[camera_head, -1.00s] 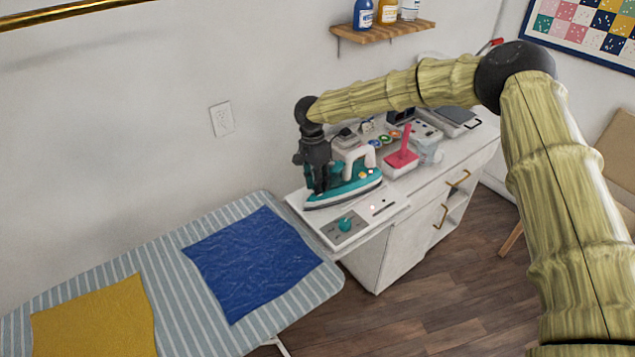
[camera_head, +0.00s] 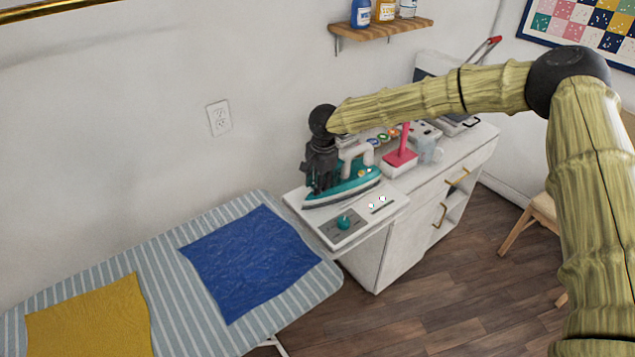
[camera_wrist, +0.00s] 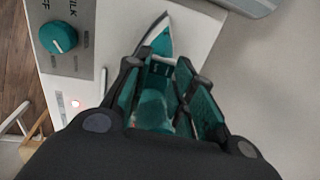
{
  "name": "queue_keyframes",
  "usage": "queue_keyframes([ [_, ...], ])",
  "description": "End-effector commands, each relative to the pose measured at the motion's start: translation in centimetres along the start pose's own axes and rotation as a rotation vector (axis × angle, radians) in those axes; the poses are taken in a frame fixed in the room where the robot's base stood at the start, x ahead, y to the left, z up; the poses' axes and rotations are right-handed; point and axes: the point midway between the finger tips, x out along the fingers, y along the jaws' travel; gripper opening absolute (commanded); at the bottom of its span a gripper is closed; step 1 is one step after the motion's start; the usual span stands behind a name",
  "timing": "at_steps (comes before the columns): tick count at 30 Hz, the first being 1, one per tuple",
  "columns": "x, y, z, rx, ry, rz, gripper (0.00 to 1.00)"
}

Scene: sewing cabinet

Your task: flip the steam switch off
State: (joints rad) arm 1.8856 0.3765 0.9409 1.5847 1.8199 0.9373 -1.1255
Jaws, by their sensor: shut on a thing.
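The teal and white iron (camera_head: 352,187) sits on the white top at the left end of the cabinet. My gripper (camera_head: 319,188) points down at the iron's front part. In the wrist view my gripper (camera_wrist: 165,75) has its fingers on both sides of a teal part of the iron (camera_wrist: 155,45), shut on it. Which small part lies between the pads is hidden. A control panel with a teal knob (camera_head: 344,222) is in front of the iron; the knob (camera_wrist: 58,38) also shows in the wrist view. I cannot make out a steam switch for certain.
A slot (camera_head: 382,207) and small lights (camera_head: 371,205) are right of the knob panel. A pink-handled thing (camera_head: 401,150) and jars stand behind. The striped ironing board (camera_head: 165,250), with blue and yellow cloths, is at left. A wall shelf (camera_head: 380,30) is above.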

Motion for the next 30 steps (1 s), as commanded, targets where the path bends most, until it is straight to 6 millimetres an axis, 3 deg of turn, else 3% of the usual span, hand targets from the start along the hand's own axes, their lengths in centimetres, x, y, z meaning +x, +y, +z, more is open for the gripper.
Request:
queue_keyframes([
  [2,0.0,0.0,0.0,0.000,0.000,0.000,0.01],
  [3,0.0,0.0,0.0,0.000,0.000,0.000,0.30],
  [6,0.0,0.0,0.0,0.000,0.000,0.000,0.46],
  [19,-0.7,-0.1,0.0,0.000,0.000,0.000,0.46],
  [23,-2.3,-0.1,0.0,0.000,0.000,0.000,0.46],
  [30,-6.7,-0.1,-0.1,-0.001,0.001,-0.002,0.46],
])
